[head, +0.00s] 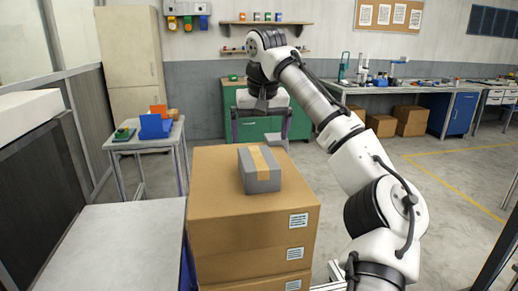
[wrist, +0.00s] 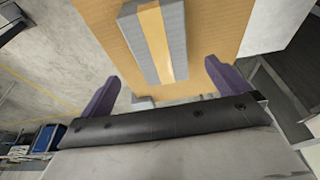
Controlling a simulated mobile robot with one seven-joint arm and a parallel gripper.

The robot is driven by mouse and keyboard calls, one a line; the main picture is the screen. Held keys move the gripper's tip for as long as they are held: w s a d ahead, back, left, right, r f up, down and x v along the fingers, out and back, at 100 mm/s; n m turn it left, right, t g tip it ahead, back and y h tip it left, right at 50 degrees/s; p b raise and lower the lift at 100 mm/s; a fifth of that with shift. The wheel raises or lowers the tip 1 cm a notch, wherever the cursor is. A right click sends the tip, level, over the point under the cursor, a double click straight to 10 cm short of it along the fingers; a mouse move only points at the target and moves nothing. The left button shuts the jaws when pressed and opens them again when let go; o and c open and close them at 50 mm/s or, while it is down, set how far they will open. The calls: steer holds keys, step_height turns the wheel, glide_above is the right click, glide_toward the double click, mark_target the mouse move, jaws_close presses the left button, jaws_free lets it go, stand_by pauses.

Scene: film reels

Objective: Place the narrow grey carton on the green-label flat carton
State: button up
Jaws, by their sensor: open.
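The narrow grey carton (head: 246,178) lies on top of a stack of brown cartons (head: 222,202) and has a tan tape strip along its top. It also shows in the wrist view (wrist: 179,28), ahead of and between my fingers, apart from them. My gripper (head: 262,137) is open and empty, fingers pointing down, above and beyond the far end of the grey carton. It also shows at the bottom of the wrist view (wrist: 163,72). I see no green label on any carton; the visible labels are white.
A bare grey tabletop (head: 130,240) stands left of the stack. Behind it, a small table holds blue and orange bins (head: 155,126). A green cabinet (head: 256,128) stands behind my gripper. Brown boxes (head: 411,121) sit under the back-right workbench. The floor to the right is clear.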

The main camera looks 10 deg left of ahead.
steer(key=shift+s+r, duration=0.1)
steer(key=shift+r, duration=0.35)
